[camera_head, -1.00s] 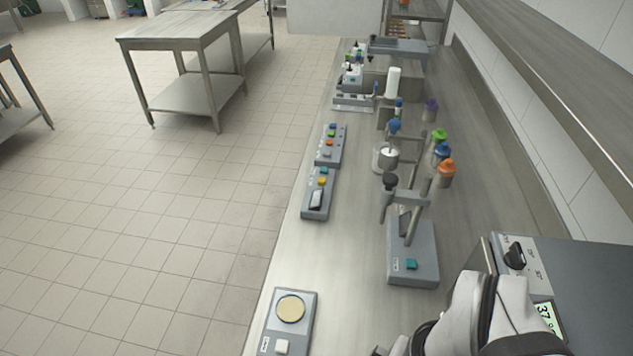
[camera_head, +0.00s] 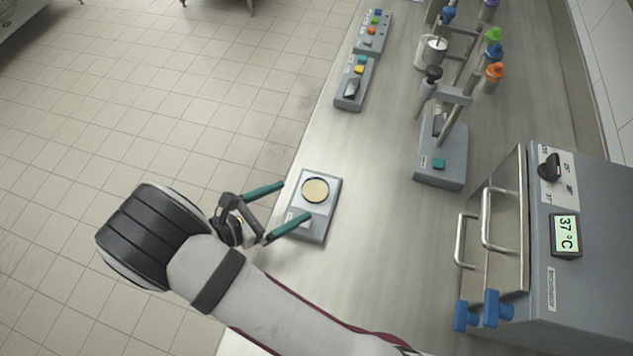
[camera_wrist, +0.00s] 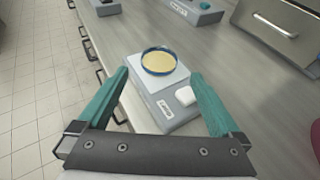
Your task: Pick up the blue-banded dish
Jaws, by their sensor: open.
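The blue-banded dish (camera_head: 315,190) is a shallow round dish with a yellowish filling. It sits on a small grey device with a white button (camera_head: 320,231) near the counter's left edge. In the wrist view the dish (camera_wrist: 159,61) shows a dark blue rim band and lies beyond and between my fingertips. My gripper (camera_head: 296,201) is open and empty, its two teal fingers pointing at the device from the left. In the wrist view the fingers (camera_wrist: 158,78) spread to either side of the device, apart from the dish.
A grey incubator (camera_head: 590,200) reading 37 °C, with handles and blue fittings, stands at right. A stand device (camera_head: 441,160) and button boxes (camera_head: 354,84) are farther back. Bottles with coloured caps (camera_head: 494,72) stand at back right. The counter around the dish device is clear.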

